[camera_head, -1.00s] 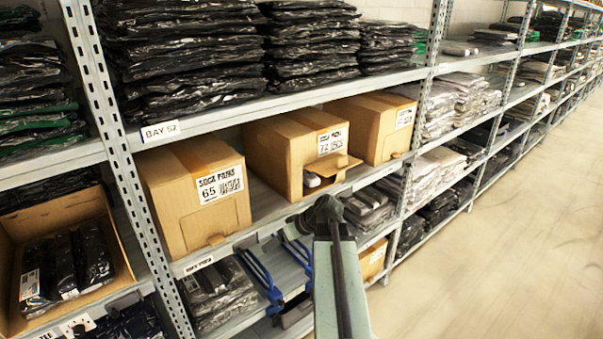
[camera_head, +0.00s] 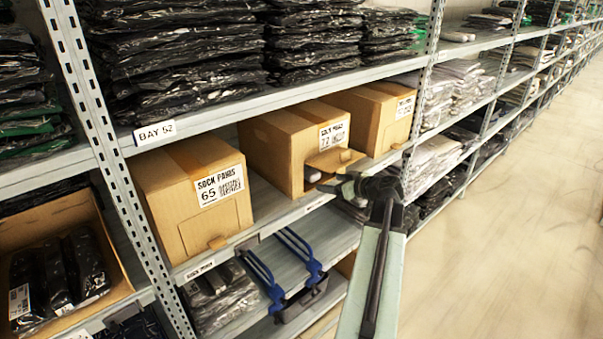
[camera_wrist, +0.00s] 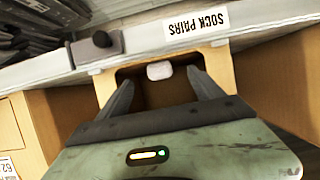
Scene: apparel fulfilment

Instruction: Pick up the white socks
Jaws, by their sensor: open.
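White socks (camera_wrist: 160,71) show as a small pale bundle inside the opening of a cardboard box in the wrist view. In the head view a small pale bit (camera_head: 312,175) shows at the opening of the middle box (camera_head: 277,147), mostly hidden by shadow and the flap. My gripper (camera_wrist: 160,84) is open, its two dark fingers spread on either side of the box opening, with nothing between them but the socks further off. In the head view my gripper (camera_head: 352,187) is in front of the middle box's opening.
A box marked 65 (camera_head: 185,215) stands left and another box (camera_head: 378,112) right of the middle one. The shelf above (camera_head: 205,122) holds dark bagged clothes. Blue-handled items (camera_head: 300,255) lie below. The aisle floor (camera_head: 500,240) is clear.

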